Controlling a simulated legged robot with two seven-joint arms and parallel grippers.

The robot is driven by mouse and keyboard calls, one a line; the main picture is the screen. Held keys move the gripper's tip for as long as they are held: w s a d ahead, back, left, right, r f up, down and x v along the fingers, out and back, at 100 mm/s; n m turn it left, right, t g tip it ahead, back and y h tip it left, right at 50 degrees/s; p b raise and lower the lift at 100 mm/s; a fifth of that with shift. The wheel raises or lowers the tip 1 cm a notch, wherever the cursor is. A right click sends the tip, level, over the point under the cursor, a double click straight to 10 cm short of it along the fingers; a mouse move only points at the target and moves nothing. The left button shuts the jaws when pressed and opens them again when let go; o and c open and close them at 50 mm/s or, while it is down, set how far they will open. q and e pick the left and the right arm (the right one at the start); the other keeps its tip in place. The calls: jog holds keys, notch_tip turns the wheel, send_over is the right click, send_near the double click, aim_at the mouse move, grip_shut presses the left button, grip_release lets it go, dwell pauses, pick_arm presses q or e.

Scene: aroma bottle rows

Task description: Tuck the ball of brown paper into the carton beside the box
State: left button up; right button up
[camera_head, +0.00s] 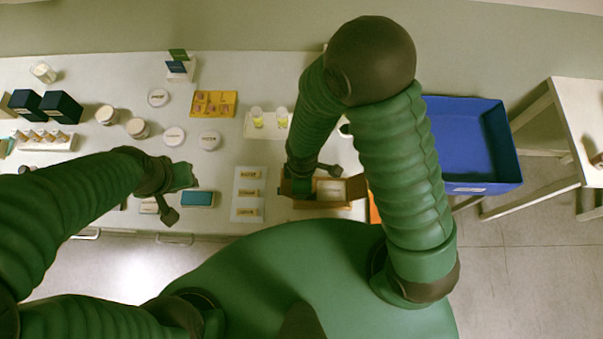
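An open brown carton (334,207) sits near the front edge of the table, right of centre, with its flaps spread. A white labelled box (331,189) shows inside its outline. My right gripper (306,181) is down at the carton's left end, and its arm covers part of the carton. I cannot make out its fingertips or whether they hold anything. My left gripper (174,201) hangs over the front of the table, left of a small teal box (198,199). Its finger opening is unclear. I cannot make out the ball of brown paper.
White cards with brown labels (247,194) lie left of the carton. Two small bottles (257,117) stand on a white tray behind. Round tins (209,140) and a yellow box (214,103) are further left. A blue bin (460,140) stands at the right.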

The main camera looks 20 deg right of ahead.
jog(key=shift+d+f, duration=0.15)
jog(key=shift+f, duration=0.15)
jog(key=shift+f+b, duration=0.2)
jog(key=shift+b, duration=0.2)
jog(key=o, duration=1.4)
jog(key=shift+r, duration=0.1)
notch_tip(320, 180, up, 9)
jog(key=p, duration=0.8)
jog(key=shift+p, duration=0.35)
